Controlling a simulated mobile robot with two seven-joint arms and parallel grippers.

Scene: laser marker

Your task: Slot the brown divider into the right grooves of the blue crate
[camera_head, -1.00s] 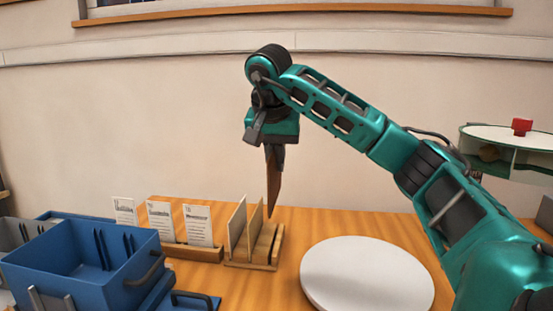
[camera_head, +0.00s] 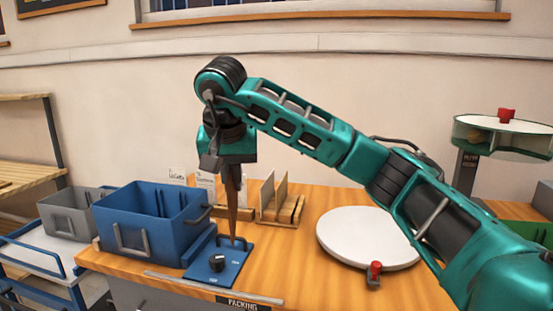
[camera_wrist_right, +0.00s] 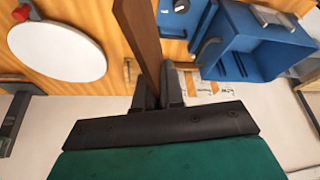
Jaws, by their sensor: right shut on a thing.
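The brown divider (camera_head: 232,212) hangs edge-on and upright below my right gripper (camera_head: 231,172), which is shut on it. In the right wrist view the divider (camera_wrist_right: 139,36) extends out from between the fingers of the right gripper (camera_wrist_right: 158,98). The blue crate (camera_head: 145,222) stands left of the divider on the table, with grooves between upright ribs on its inner walls. It also shows in the right wrist view (camera_wrist_right: 255,50). The divider is outside the crate, over the area beside its right wall. My left gripper is not in view.
A blue panel with a black knob (camera_head: 217,263) lies in front of the crate's right side. A wooden rack (camera_head: 283,213) holds pale and tan dividers behind. A white round turntable (camera_head: 367,237) is at right. A grey bin (camera_head: 70,216) stands left.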

